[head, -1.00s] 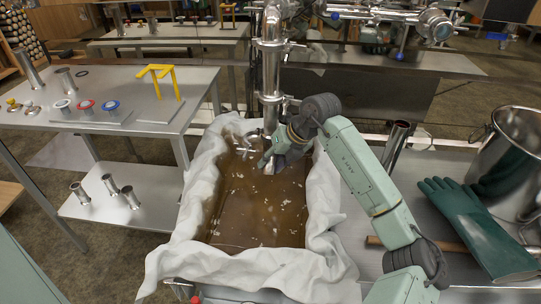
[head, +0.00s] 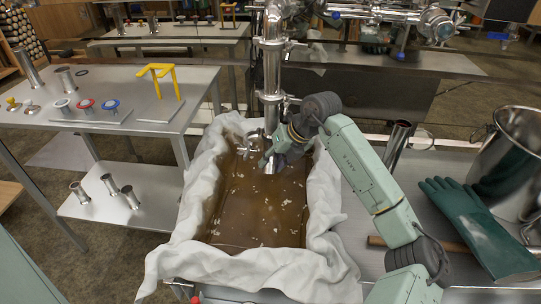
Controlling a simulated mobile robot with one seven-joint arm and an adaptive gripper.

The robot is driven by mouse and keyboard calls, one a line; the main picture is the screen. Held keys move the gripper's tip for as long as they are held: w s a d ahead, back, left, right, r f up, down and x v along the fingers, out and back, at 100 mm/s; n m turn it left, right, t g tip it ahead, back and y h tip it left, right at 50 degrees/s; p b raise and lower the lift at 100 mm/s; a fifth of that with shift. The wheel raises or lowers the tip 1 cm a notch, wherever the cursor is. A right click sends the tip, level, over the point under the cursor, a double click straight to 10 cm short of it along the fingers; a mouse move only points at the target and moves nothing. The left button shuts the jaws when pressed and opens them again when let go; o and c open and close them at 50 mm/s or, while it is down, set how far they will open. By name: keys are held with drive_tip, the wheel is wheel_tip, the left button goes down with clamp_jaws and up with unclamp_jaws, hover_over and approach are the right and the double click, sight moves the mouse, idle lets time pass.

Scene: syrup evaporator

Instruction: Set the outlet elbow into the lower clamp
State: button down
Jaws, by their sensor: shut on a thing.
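The outlet elbow (head: 271,165) is a short shiny metal piece at the bottom of the vertical steel pipe (head: 271,75), over the pan of brown liquid. My gripper (head: 268,156) is shut on the elbow, coming from the right. The lower clamp (head: 250,140) appears as a small metal fitting with a handle sticking out to the left, at about the height of my gripper. My gripper partly hides the clamp and the elbow's upper end, so I cannot tell whether the elbow sits in the clamp or just below it.
A cloth-lined pan (head: 225,262) of liquid lies below my gripper. A steel bench (head: 140,85) with fittings and a yellow stand (head: 158,78) is at left.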

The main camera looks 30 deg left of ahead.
sight(275, 160)
drive_tip(key=shift+w+r, duration=0.1)
drive_tip(key=shift+r, duration=0.05)
drive_tip(key=c, duration=1.4)
unclamp_jaws()
drive_tip(key=shift+d, duration=0.15)
drive_tip(key=shift+c, duration=0.2)
drive_tip(key=shift+o, duration=0.5)
drive_tip(key=o, duration=0.5)
drive_tip(key=shift+c, duration=0.2)
drive_tip(key=v, duration=0.3)
drive_tip(key=shift+w, duration=0.1)
drive_tip(key=d, duration=1.2)
drive_tip(key=shift+w, duration=0.25)
drive_tip(key=shift+d, duration=0.1)
